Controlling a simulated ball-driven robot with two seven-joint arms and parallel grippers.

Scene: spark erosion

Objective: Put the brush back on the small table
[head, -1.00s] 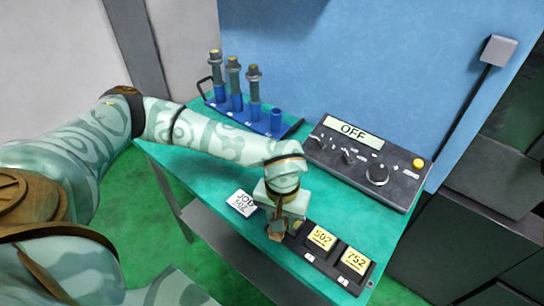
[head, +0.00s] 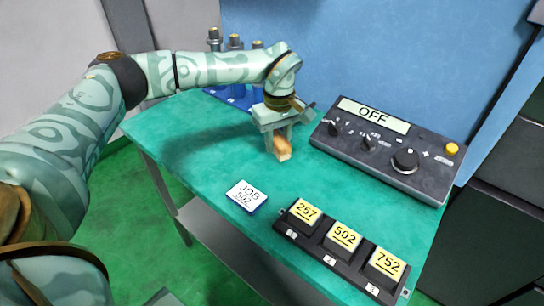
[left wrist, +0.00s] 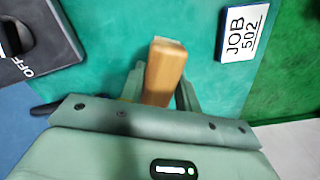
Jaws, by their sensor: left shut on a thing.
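My left gripper (head: 280,140) is over the middle of the green table (head: 200,140), left of the control box. It is shut on a tan wooden piece, which I take to be the brush (head: 283,149). In the left wrist view the brush (left wrist: 164,68) sits between the two fingers, its squared end pointing away from the palm. No bristles can be made out. I cannot tell whether its lower end touches the green tabletop. My right gripper is not in view.
The control box (head: 390,150) reads OFF. A blue rack (head: 228,97) with dark cylinders stands behind my left arm. A JOB 502 card (head: 246,195) lies near the left edge. A black holder (head: 318,246) with blocks 257, 502 and 752 is at the front. The tabletop between is clear.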

